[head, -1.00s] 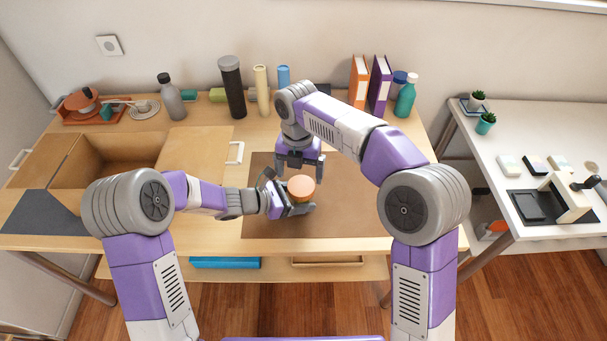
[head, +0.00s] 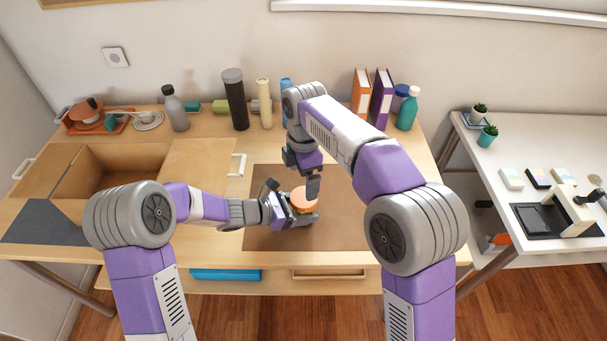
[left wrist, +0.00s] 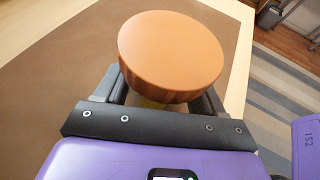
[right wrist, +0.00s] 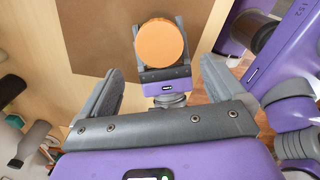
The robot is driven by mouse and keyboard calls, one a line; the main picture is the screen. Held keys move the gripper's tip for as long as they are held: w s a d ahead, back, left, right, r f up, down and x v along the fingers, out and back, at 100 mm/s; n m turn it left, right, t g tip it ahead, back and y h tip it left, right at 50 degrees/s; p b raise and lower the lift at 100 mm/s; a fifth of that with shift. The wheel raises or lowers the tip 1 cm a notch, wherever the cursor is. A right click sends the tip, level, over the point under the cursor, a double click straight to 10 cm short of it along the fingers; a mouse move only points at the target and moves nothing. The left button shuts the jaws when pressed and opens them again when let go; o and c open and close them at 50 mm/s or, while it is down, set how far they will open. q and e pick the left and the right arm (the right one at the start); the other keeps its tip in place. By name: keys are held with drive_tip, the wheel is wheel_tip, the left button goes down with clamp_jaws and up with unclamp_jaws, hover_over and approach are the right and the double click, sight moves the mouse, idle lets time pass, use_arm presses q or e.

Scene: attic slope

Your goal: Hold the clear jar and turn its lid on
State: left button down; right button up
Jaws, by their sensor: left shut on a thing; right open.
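The round orange-brown lid (head: 302,192) sits level on top of the jar, at the mat's middle. The left wrist view shows the lid (left wrist: 171,52) large, with only a sliver of the clear jar (left wrist: 152,103) below it; the rest of the jar is hidden. My left gripper (head: 293,216) is shut on the jar from the left, low over the mat. My right gripper (head: 304,180) is open and points down above the lid, partly in front of it. In the right wrist view the lid (right wrist: 160,43) lies between and beyond the spread fingers, apart from them.
A brown mat (head: 345,225) lies under the work, mostly bare. An open cardboard box (head: 125,172) stands left. Bottles, including a dark tall one (head: 236,102), and binders (head: 381,98) line the back. A white side desk (head: 490,170) is at right.

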sight(303, 198)
drive_tip(key=shift+f, duration=4.05)
drive_tip(key=c, duration=1)
drive_tip(key=o, duration=1.1)
drive_tip(key=shift+c, duration=0.2)
drive_tip(key=shift+r, duration=2.3)
wheel_tip(303, 198, up, 12)
